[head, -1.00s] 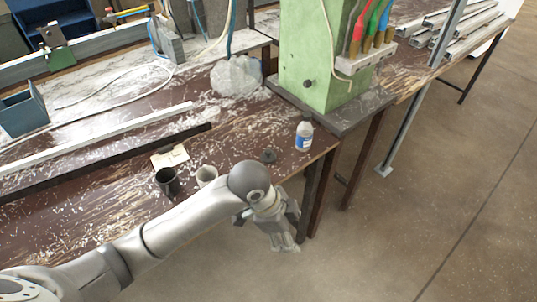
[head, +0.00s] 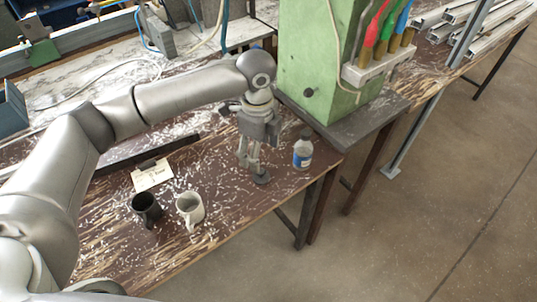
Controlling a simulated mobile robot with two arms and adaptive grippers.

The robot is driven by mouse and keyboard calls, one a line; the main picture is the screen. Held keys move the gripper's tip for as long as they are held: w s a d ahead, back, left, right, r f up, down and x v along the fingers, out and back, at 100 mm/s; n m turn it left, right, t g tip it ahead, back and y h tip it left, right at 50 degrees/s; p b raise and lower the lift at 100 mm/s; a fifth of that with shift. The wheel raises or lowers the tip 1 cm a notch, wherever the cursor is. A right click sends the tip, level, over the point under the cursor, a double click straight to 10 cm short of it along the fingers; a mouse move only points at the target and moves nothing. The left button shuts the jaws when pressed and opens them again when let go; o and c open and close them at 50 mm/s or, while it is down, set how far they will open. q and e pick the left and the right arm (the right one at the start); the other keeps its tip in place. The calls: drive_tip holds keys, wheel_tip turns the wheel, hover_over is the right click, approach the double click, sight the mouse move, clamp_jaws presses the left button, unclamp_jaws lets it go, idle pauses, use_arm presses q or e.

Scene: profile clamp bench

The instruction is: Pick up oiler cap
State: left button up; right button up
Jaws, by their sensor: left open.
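The oiler cap (head: 262,178) appears to be the small dark round piece lying on the brown bench top near its front right edge. My left gripper (head: 249,165) points down just over it, with its fingertips very close to the cap. The fingers are open. Part of the cap is hidden behind a fingertip, and I cannot tell whether they touch. My right gripper is out of view.
A clear bottle with a blue label (head: 303,152) stands close to the right of my left gripper. A black mug (head: 147,209), a pale mug (head: 189,210) and a paper card (head: 152,176) are to the left. The green machine column (head: 320,70) rises behind.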

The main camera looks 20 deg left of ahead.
sight(261, 171)
use_arm(q)
drive_tip(key=shift+w+a+f, duration=0.1)
drive_tip(key=shift+w+f, duration=0.05)
drive_tip(key=shift+w, duration=0.3)
drive_tip(key=shift+f, duration=0.35)
drive_tip(key=f, duration=0.2)
drive_tip(key=s+f, duration=0.1)
drive_tip(key=shift+s+f+p, duration=0.1)
drive_tip(key=shift+f+p, duration=0.25)
drive_tip(key=shift+f, duration=0.35)
drive_tip(key=f, duration=0.1)
drive_tip(key=f+p, duration=0.1)
drive_tip(key=f, duration=0.2)
drive_tip(key=shift+w+f, duration=0.2)
drive_tip(key=shift+w, duration=0.15)
drive_tip(key=shift+f, duration=0.15)
drive_tip(key=shift+c, duration=1)
drive_tip(key=c, duration=0.5)
drive_tip(key=shift+c, duration=0.8)
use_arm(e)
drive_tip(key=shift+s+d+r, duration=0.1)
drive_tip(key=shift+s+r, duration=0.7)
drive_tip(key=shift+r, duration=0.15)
